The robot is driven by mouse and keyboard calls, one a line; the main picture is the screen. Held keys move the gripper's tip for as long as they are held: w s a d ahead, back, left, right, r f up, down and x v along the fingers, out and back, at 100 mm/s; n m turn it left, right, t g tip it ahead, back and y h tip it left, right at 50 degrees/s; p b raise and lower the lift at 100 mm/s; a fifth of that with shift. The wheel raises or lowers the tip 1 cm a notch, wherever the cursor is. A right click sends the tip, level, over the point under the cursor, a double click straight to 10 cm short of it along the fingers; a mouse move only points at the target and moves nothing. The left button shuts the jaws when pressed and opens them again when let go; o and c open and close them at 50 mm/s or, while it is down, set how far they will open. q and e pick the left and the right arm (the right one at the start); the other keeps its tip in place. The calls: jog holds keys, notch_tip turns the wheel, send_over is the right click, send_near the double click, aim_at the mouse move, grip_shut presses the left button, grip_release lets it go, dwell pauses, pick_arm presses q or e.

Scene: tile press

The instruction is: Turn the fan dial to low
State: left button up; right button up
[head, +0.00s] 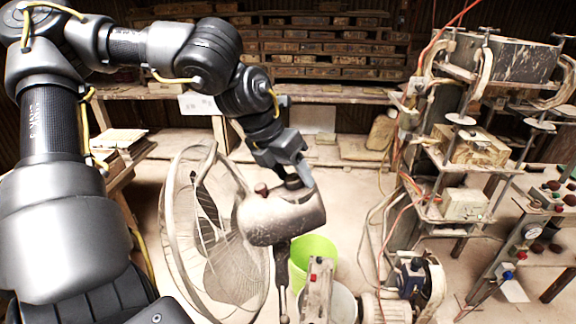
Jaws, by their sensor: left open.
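The fan (281,216) stands on the floor in the middle of the head view. Its wire cage (215,235) faces left and its dusty motor housing is on the right. A small dark red knob (261,189) sticks up from the top of the housing. I cannot tell whether it is the dial, and no dial markings are readable. My left gripper (303,180) is open and points down at the top of the housing, right of the red knob. Whether its fingers touch anything is unclear, and they hide that part of the housing. My right gripper is out of view.
A green bucket (318,250) stands behind the fan's pole. The tile press (470,140), with hanging cables and a motor (410,280), fills the right. A control panel (530,230) stands at far right. Wooden shelves (330,45) line the back, with open floor before them.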

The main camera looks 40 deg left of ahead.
pick_arm(q)
jog(key=b+v, duration=0.3)
jog(key=v, duration=0.7)
jog(key=shift+r, duration=0.3)
jog(key=shift+s, duration=0.1)
